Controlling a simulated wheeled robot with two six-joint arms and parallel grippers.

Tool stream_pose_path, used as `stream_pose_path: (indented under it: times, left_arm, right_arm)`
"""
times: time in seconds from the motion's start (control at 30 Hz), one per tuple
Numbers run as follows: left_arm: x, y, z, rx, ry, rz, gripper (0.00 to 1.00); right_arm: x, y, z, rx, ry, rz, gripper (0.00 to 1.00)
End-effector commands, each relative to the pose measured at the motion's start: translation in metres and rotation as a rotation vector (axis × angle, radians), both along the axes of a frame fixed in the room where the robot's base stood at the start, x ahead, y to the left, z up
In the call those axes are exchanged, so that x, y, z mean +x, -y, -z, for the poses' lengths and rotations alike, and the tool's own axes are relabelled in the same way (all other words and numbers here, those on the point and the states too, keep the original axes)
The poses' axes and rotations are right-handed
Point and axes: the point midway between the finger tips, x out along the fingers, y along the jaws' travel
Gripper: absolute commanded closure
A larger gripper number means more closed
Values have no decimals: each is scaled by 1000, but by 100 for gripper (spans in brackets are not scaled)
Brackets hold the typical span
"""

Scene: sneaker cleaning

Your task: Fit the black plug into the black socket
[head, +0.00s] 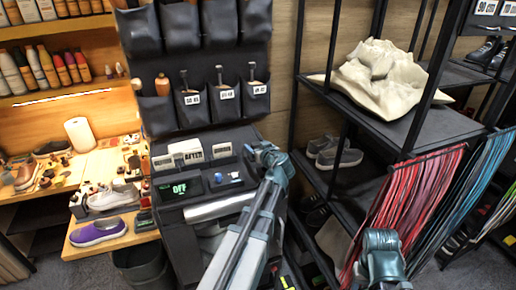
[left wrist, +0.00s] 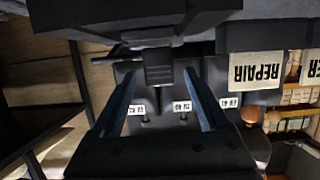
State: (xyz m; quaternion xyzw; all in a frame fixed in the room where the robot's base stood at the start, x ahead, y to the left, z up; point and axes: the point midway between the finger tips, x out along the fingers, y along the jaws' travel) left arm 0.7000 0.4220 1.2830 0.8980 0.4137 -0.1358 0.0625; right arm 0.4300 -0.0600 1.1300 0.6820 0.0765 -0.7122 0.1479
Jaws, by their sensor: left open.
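My left gripper (head: 252,154) is up at the black machine with the green OFF display, at the end of my arm. In the left wrist view its two fingers (left wrist: 159,78) are apart. A black ridged block (left wrist: 159,68) shows between the fingertips, with clear gaps on both sides. It may be the plug or the socket; I cannot tell which, nor whether it is fixed to the dark body above it. I cannot pick out the plug or socket in the head view. Part of my right arm shows at the lower right, but its gripper fingers are not visible.
The machine front (head: 180,188) has a tray with a small blue item (head: 235,175). Black tool pockets (head: 205,105) hang behind. A rack (head: 408,128) with a pale sculpted piece (head: 388,75) stands close on the right. A bench (head: 100,165) with shoes is left.

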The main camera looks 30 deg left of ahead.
Motion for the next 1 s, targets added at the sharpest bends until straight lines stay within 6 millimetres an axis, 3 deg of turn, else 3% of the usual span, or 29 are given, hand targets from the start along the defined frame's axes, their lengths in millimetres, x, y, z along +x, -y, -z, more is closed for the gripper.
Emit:
stream_pose_path:
  times: [0.1,0.5,0.6,0.63,0.83,1.0]
  left_arm:
    - [0,0,0,0,0,0,26]
    - [0,0,0,0,0,-1,98]
    - [0,0,0,0,0,-1,100]
    - [0,0,0,0,0,-1,64]
    - [0,0,0,0,0,-1,100]
    - [0,0,-1,0,0,-1,100]
  right_arm:
    - [0,0,0,0,0,0,50]
    - [0,0,0,0,0,0,50]
    - [0,0,0,0,0,0,50]
    - [0,0,0,0,0,0,50]
    - [0,0,0,0,0,0,50]
    - [0,0,-1,0,0,0,50]
